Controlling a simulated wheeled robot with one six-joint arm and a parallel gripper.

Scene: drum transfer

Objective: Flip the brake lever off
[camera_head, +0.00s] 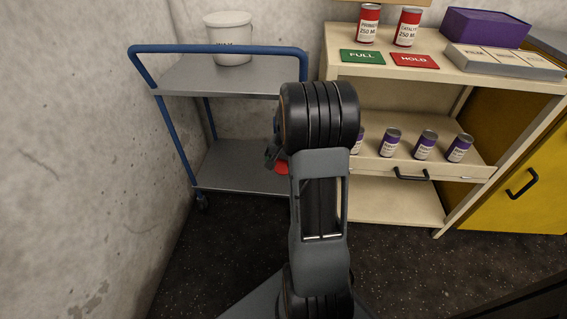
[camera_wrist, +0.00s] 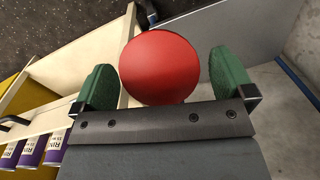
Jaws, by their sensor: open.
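A round red knob (camera_wrist: 160,68) shows large in the wrist view, and I take it to be the end of the brake lever. A sliver of the red knob (camera_head: 282,168) also shows in the head view, by the right end of the cart. My gripper (camera_wrist: 163,62) is open, with one green finger on each side of the knob in the picture. I cannot tell how deep the knob sits between the fingers. The lever's shaft is hidden, and my arm covers much of this spot in the head view.
A grey cart with a blue rail (camera_head: 215,48) stands against the wall, a white bucket (camera_head: 229,38) on top. To its right is a cream shelf unit (camera_head: 440,70) with red cans on top and several purple-labelled cans in a drawer (camera_head: 440,168). A yellow cabinet (camera_head: 520,160) stands far right.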

